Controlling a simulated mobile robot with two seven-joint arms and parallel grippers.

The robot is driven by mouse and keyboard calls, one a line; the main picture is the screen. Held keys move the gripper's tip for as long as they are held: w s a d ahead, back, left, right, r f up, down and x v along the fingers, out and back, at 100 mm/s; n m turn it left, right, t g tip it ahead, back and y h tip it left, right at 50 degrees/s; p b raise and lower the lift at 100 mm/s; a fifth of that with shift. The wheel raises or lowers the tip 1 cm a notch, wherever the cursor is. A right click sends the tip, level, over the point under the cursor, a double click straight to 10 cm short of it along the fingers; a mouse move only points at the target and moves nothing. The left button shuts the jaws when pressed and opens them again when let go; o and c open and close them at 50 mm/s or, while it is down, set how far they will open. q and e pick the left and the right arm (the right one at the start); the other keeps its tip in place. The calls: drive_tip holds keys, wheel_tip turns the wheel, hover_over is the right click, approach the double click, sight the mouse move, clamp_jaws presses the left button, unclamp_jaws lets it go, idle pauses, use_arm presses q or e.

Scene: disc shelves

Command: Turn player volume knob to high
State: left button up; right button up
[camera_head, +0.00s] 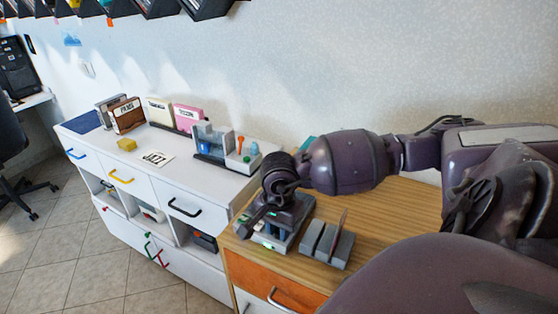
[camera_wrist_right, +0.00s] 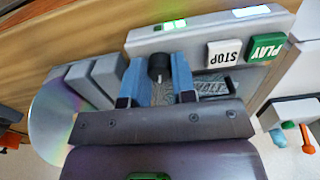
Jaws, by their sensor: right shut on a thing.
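The grey player (camera_head: 296,215) sits on the wooden top, partly covered by my right arm. In the right wrist view the player (camera_wrist_right: 215,32) shows a white STOP button (camera_wrist_right: 221,54), a green PLAY button (camera_wrist_right: 265,47) and a lit green display (camera_wrist_right: 174,25). The black volume knob (camera_wrist_right: 158,65) stands between the two blue fingers. My right gripper (camera_wrist_right: 160,80) is shut on this knob. In the head view the gripper (camera_head: 262,216) is over the player, and the knob is hidden there. I cannot read the knob's setting. My left gripper is not in view.
A grey disc rack (camera_head: 327,243) stands right beside the player; a shiny disc (camera_wrist_right: 52,120) shows in the wrist view. A white cabinet (camera_head: 185,180) to the left carries labelled boxes (camera_head: 127,114) and a grey organiser (camera_head: 212,150). The wooden top (camera_head: 385,215) has bare room at the right.

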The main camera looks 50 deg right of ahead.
drive_tip(key=shift+m, duration=1.3)
drive_tip(key=o, duration=0.9)
drive_tip(key=shift+r, duration=0.1)
wheel_tip(320, 180, up, 11)
drive_tip(key=shift+f+p, duration=0.2)
drive_tip(key=shift+p, duration=0.15)
